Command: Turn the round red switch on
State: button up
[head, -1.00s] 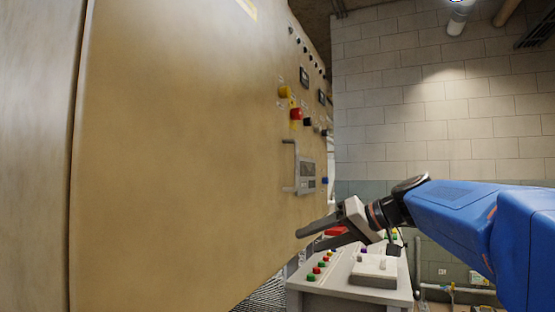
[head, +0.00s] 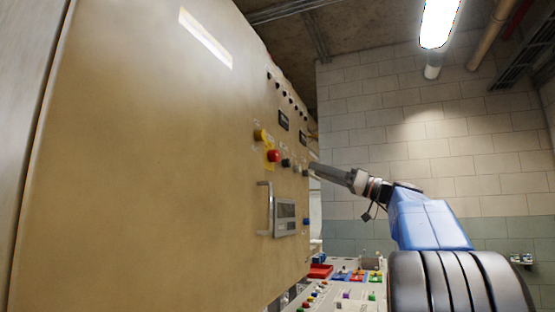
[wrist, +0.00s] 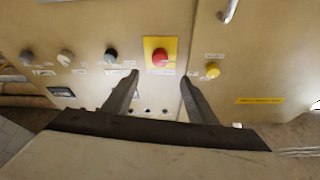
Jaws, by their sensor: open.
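The round red switch (head: 274,156) sits on a yellow plate on the tan cabinet face in the head view. In the wrist view the red switch (wrist: 160,57) lies ahead of and between the two finger lines, with its yellow plate (wrist: 148,43) around it. My gripper (wrist: 159,78) is open and empty there, its fingers apart and not on the switch. In the head view my gripper (head: 312,170) points left toward the cabinet, to the right of the red switch. The gap between fingertips and panel cannot be judged exactly.
A black knob (wrist: 111,55) and a yellow knob (wrist: 212,70) flank the red switch. A handle (head: 268,208) and a display (head: 285,217) are below it on the cabinet (head: 140,180). A console with coloured buttons (head: 345,290) stands below my arm.

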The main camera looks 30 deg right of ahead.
aim_at(278, 157)
jog(key=x, duration=1.5)
jog(key=shift+w+a+r, duration=0.15)
jog(key=shift+w+a, duration=0.1)
jog(key=shift+c, duration=0.3)
jog(key=c, duration=1)
